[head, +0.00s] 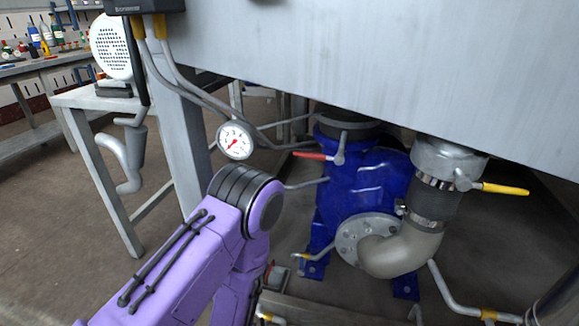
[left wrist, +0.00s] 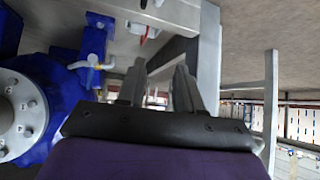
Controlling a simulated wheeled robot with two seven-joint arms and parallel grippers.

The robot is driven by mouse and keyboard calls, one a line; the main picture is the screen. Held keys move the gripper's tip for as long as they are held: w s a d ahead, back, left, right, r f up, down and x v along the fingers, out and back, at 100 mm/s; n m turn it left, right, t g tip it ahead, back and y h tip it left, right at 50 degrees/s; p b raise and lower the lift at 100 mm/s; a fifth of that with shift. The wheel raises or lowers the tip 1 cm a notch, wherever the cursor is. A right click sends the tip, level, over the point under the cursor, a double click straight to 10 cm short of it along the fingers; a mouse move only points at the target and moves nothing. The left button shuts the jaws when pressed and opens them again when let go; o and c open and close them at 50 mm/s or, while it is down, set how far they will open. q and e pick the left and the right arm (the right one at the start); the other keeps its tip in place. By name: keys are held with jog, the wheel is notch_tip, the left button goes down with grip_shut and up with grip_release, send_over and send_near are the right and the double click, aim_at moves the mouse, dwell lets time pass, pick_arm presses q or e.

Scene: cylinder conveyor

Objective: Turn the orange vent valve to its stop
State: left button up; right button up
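A small yellow-orange piece (head: 301,256) sits on a thin grey stem low on the blue pump (head: 365,185) in the head view; it looks like the vent valve, but I cannot be sure. A similar yellow-orange tip (left wrist: 78,65) shows beside blue metal in the left wrist view. My left gripper (left wrist: 161,72) has its two fingers apart with nothing visible between them. The yellow-orange tip is left of the fingers, apart from them. In the head view my purple left arm hides its own gripper. My right gripper is not in view.
A red-handled valve (head: 312,155) and a yellow-handled valve (head: 503,188) sit above, under the large grey tank (head: 400,70). A pressure gauge (head: 235,140), grey pipes and a steel frame leg (head: 182,140) crowd the arm. Open floor (head: 50,230) lies at left.

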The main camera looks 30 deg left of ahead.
pick_arm(q)
jog(key=w+r+t+y+p, duration=0.1)
jog(key=w+r+t+p, duration=0.15)
jog(key=w+r, duration=0.45)
jog(key=w+a+r+t+y+p, duration=0.1)
jog(key=w+r+t, duration=0.2)
jog(key=r, duration=0.9)
jog(key=w+r+t+y+p, duration=0.1)
jog(key=w+r+t+p, duration=0.2)
jog(key=r, duration=0.6)
jog(key=b+x, duration=0.2)
jog(key=x, duration=0.9)
jog(key=shift+w+d+b, duration=0.1)
jog(key=shift+w+b, duration=0.15)
jog(key=shift+b, duration=0.05)
jog(key=shift+w+r, duration=0.1)
jog(key=shift+w, duration=0.2)
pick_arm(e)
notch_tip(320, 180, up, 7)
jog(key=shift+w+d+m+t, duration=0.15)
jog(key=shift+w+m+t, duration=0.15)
pick_arm(q)
grip_shut()
